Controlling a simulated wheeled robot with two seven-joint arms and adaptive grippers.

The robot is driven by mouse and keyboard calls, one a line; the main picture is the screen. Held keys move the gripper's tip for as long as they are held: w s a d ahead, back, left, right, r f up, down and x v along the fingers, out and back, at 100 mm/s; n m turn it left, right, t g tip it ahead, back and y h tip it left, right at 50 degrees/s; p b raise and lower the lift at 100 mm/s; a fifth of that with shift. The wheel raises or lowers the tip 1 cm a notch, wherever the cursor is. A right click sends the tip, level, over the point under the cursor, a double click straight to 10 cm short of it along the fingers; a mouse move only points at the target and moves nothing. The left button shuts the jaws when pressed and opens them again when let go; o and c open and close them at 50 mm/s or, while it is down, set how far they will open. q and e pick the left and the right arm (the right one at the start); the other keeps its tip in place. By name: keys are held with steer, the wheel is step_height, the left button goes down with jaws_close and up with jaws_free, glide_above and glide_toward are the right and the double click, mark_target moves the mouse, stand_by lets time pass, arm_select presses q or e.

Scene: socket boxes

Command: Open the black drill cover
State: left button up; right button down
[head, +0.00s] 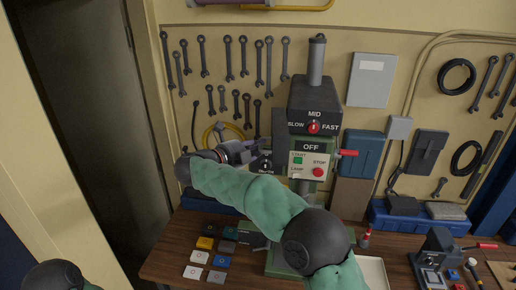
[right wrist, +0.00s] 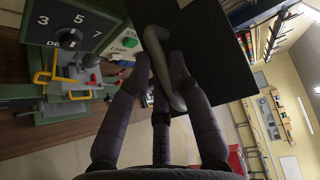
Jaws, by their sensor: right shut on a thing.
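The green drill press (head: 325,185) stands at the back of the bench, with a black top housing (head: 308,97). Its black cover (head: 279,128) shows as a narrow upright strip at the left of the START/STOP panel (head: 310,164), seen nearly edge-on. In the right wrist view the cover is a broad black panel (right wrist: 215,38) with a curved grey handle (right wrist: 160,62). My right gripper (head: 258,155) reaches in from the left of the drill. In the right wrist view its fingers (right wrist: 160,80) are shut around the handle. My left gripper is out of view.
Several small coloured boxes (head: 206,243) lie on the bench left of the drill. A small vise-like device (head: 436,255) and a pale tray (head: 372,272) are on the right. Wrenches (head: 268,60) hang on the back wall. The drill's numbered dial (right wrist: 70,38) is close to the right gripper.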

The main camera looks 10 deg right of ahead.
steer(key=shift+w+a+f, duration=0.2)
steer(key=shift+w, duration=0.05)
steer(key=c, duration=1.1)
jaws_free()
steer(key=shift+g, duration=0.3)
steer(key=shift+r, duration=0.15)
steer(key=v, duration=1.1)
steer(key=shift+s+a, duration=0.25)
steer(key=shift+a, duration=0.15)
